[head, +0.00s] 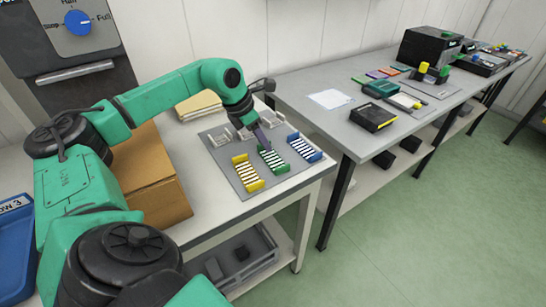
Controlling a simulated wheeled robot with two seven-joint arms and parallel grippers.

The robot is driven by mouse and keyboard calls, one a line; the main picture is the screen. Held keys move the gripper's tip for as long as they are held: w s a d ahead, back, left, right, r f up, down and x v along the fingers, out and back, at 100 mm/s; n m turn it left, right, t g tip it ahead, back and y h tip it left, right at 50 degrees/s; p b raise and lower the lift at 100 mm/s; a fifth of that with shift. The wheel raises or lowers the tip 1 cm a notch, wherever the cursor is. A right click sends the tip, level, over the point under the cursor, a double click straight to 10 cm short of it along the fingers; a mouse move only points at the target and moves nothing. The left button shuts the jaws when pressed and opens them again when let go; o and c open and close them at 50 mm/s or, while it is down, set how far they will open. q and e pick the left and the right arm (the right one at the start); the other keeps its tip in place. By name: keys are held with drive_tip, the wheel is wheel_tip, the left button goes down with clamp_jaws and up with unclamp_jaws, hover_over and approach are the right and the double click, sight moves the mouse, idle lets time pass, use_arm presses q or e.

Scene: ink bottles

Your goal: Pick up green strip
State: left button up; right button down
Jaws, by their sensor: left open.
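A green strip holder (275,163) with white rungs lies on a grey mat (224,159) on the near table. My left gripper (264,146) points down at the far end of the green strip. Its jaws are open, and the picture is too small to tell whether they touch the strip. A yellow strip (247,176) lies to the left of the green one and a blue strip (305,150) to its right. My right gripper is out of view.
Grey-white pieces (219,139) stand at the back of the mat. A cardboard box (155,185) is left of the mat. Another grey table (330,125) to the right holds a yellow-black tray (373,117) and other items.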

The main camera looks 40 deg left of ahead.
use_arm(q)
drive_tip(key=shift+w+a+f, duration=0.1)
drive_tip(key=shift+w+f, duration=0.1)
drive_tip(key=shift+f, duration=0.1)
drive_tip(key=shift+r, duration=0.1)
clamp_jaws()
